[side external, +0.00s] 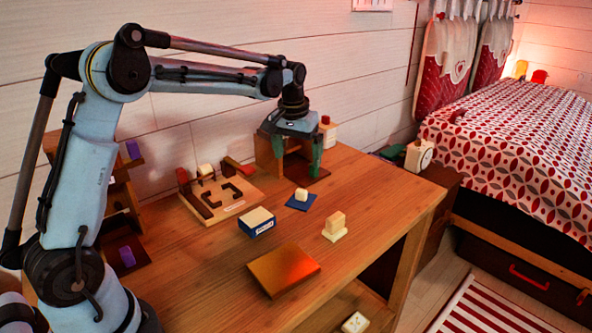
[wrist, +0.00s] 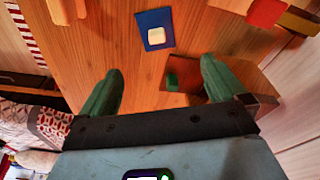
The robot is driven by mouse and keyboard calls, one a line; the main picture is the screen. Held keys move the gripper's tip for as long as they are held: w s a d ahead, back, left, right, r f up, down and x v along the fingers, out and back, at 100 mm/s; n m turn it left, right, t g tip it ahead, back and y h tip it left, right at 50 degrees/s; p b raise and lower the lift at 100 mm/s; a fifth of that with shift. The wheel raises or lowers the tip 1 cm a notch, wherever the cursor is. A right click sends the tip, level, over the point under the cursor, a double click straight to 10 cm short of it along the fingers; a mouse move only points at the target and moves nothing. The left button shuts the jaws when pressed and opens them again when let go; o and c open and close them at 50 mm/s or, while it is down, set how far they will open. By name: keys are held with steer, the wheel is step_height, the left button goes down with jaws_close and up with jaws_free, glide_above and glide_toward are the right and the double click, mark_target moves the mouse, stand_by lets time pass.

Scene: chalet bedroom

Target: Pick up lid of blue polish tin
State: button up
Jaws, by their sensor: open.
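I cannot make out a polish tin or its lid for certain. A small blue square (side external: 292,205) with a cream block (side external: 301,194) on it lies on the table; the blue square (wrist: 143,22) and cream block (wrist: 156,35) also show in the wrist view, beyond my fingertips. A blue box with a cream top (side external: 257,222) stands to the left. My gripper (side external: 297,170) is open and empty, pointing down at the table's back. Its green fingers are spread wide in the wrist view (wrist: 161,66). A small green item (wrist: 172,80) shows between them on a dark red patch.
A wooden holder (side external: 268,157) stands close behind my gripper. A wooden tray with dark brackets (side external: 238,208) is to the left. An orange-brown board (side external: 284,270) and a stacked cream piece (side external: 334,227) lie nearer the front. The table's right side (side external: 390,195) is clear.

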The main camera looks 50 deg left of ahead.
glide_above(301, 190)
steer(key=f, duration=0.6)
steer(key=shift+s+a+f, duration=0.1)
steer(key=shift+s+f, duration=0.15)
steer(key=shift+f, duration=0.05)
steer(key=shift+w+f, duration=0.15)
steer(key=shift+f, duration=1.25)
steer(key=shift+w+f, duration=0.1)
steer(key=shift+f, duration=1.3)
steer(key=shift+c, duration=0.5)
steer(key=c, duration=1)
steer(key=shift+r, duration=0.15)
